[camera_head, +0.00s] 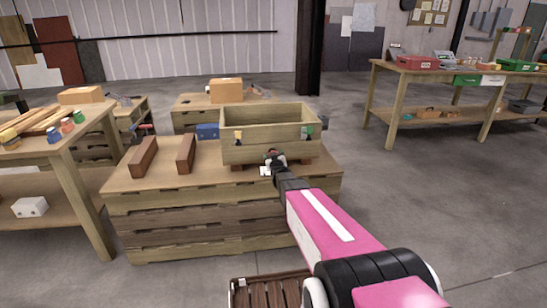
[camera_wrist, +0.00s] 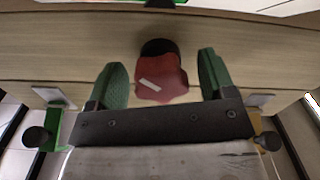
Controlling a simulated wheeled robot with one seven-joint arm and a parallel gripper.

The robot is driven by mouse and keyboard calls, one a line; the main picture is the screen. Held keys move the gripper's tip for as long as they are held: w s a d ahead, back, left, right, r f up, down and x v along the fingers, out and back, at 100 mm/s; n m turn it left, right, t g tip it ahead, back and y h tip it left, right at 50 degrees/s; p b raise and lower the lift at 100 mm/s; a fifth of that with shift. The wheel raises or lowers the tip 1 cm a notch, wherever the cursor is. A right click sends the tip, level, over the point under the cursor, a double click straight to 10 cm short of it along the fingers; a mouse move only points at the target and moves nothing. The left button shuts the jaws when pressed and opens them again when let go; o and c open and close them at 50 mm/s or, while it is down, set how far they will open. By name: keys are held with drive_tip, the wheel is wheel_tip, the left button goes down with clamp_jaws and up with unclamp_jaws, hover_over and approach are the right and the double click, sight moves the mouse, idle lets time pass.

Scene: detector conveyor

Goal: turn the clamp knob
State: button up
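A red knob (camera_wrist: 162,78) with a pale stripe and a dark stem sits at the middle of a wooden box's front face. The wooden box (camera_head: 258,152) stands on the bench in the head view. My gripper (camera_wrist: 162,80) is open, with one green finger on each side of the red knob. Narrow gaps show between the knob and both fingers. In the head view my gripper (camera_head: 273,158) is at the box's lower front and mostly hides the knob.
A black knob on a green bracket (camera_wrist: 38,137) is at left in the wrist view, another black knob (camera_wrist: 268,141) at right. Two brown blocks (camera_head: 143,157) (camera_head: 186,153) and a blue object (camera_head: 207,131) lie left of the box. Open floor (camera_head: 430,190) lies to the right.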

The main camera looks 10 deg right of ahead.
drive_tip(key=shift+s, duration=0.1)
drive_tip(key=s, duration=1)
drive_tip(key=shift+s, duration=0.3)
drive_tip(key=shift+s, duration=0.1)
idle(0.7)
